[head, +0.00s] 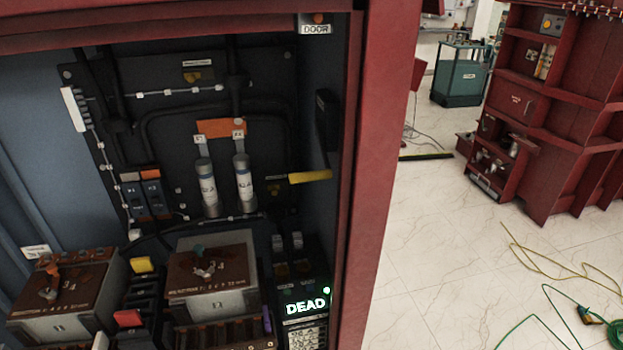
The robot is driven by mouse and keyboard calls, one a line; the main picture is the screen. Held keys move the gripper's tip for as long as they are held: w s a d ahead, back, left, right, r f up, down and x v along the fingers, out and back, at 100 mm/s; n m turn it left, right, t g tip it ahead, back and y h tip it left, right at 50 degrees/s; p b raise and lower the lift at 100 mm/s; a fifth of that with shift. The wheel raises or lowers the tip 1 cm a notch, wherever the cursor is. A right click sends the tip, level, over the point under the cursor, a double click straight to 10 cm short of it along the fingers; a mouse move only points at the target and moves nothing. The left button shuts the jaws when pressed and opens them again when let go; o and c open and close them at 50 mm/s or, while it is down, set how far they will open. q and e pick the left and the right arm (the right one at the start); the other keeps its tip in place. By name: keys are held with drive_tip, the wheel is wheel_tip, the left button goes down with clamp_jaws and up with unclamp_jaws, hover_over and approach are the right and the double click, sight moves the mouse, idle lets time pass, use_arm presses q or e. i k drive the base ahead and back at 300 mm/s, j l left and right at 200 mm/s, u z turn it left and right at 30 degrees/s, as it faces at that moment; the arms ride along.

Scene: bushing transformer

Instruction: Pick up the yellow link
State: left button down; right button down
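A small yellow block (142,264) sits at the top of a dark terminal strip in the cabinet, between the two brown-topped boxes. A longer yellow bar (310,177) sticks out at the cabinet's right inner wall. I cannot tell for certain which of these is the yellow link. Neither of my grippers shows in the head view.
A red block (128,318) sits on the strip below the small yellow block. Brown-topped boxes (212,265) (62,290) flank the strip. A lit DEAD display (306,306) stands at right. The red door frame (378,150) bounds the opening; cables (545,318) lie on the floor outside.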

sight(141, 266)
drive_tip(key=u, duration=1.25)
